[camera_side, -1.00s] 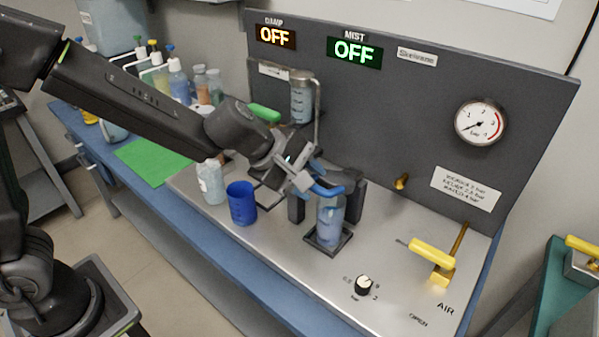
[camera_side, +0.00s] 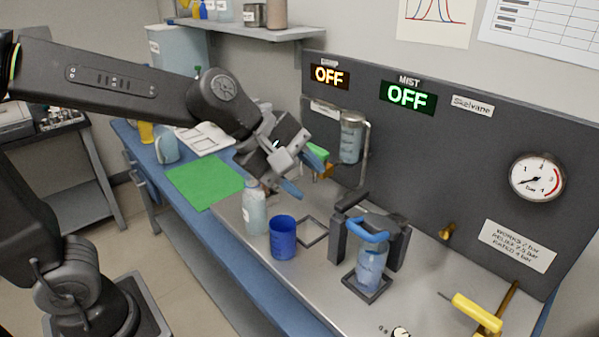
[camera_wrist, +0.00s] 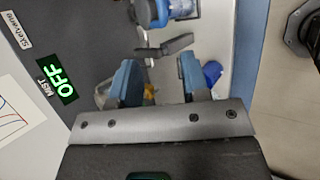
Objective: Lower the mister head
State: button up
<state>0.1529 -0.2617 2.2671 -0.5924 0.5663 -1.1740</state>
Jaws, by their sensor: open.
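In the side view a clear, capped bottle-like unit (camera_side: 350,143) hangs on a bent metal tube at the panel, with a green grip (camera_side: 317,153) to its left; I cannot tell for sure which part is the mister head. My gripper (camera_side: 304,170) is open and empty beside the green grip, which its fingers partly hide. I cannot tell whether they touch. The blue-handled clamp (camera_side: 367,231) stands over a bluish jar (camera_side: 371,264) in a square dark frame, apart from my gripper. The wrist view shows both blue fingers (camera_wrist: 158,78) spread, with a dark grey bar beyond them.
A blue cup (camera_side: 282,238) and a pale bottle (camera_side: 254,210) stand below my gripper. An empty square frame (camera_side: 311,232) lies beside them. A green mat (camera_side: 205,180) is at left. The yellow air handle (camera_side: 477,312) is at front right. DAMP and MIST displays read OFF.

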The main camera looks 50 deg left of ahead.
aim_at(381, 225)
jog(key=shift+s+a+r, duration=0.1)
jog(key=shift+r, duration=0.1)
